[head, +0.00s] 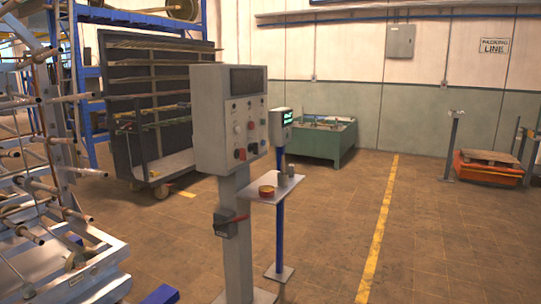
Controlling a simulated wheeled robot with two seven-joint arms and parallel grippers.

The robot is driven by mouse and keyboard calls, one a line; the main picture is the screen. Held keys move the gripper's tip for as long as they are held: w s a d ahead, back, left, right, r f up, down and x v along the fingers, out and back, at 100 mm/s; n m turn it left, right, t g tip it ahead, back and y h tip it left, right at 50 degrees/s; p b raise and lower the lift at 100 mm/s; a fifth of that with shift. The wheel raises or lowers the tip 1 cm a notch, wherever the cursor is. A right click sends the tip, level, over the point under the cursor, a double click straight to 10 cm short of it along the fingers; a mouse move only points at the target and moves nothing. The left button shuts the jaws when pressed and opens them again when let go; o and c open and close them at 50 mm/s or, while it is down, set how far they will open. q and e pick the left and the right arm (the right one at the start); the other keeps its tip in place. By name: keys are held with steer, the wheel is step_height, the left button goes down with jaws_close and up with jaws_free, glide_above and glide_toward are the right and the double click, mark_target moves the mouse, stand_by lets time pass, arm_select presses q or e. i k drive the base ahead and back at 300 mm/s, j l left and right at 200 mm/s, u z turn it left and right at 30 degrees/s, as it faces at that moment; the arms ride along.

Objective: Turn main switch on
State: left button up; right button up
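A grey control box (230,120) stands on a grey post in the middle of the head view. Its front has a dark screen (247,79) at the top and several small knobs and buttons below. A dark knob with some red (240,154) and another dark knob (253,148) sit low on the front. I cannot tell which control is the main switch, nor the settings. A dark device with a red handle-like part (230,222) is fixed lower on the post. Neither of my grippers is in view.
A small shelf (262,191) with a red-yellow tin stands right of the post, by a blue pole with a lit display (284,117). A metal rack (60,200) fills the left. A green bin (325,140) stands behind. Floor at the right front is clear.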

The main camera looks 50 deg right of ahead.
mark_target(241, 153)
steer(key=z, duration=1.55)
steer(key=i+l+u, duration=0.1)
steer(key=l, duration=0.4)
steer(key=i+l+u, duration=0.1)
steer(key=i+l, duration=0.2)
steer(key=l, duration=0.25)
steer(key=i+l, duration=0.2)
steer(key=l, duration=0.35)
steer(key=i+l+u, duration=0.15)
steer(key=l, duration=0.4)
steer(key=i+l+u, duration=0.1)
steer(key=l, duration=0.45)
steer(key=i+l+u, duration=0.1)
steer(key=l, duration=0.45)
steer(key=i+l+u, duration=0.1)
steer(key=l, duration=0.5)
steer(key=i+l+u, duration=0.1)
steer(key=l, duration=0.5)
steer(key=i, duration=0.05)
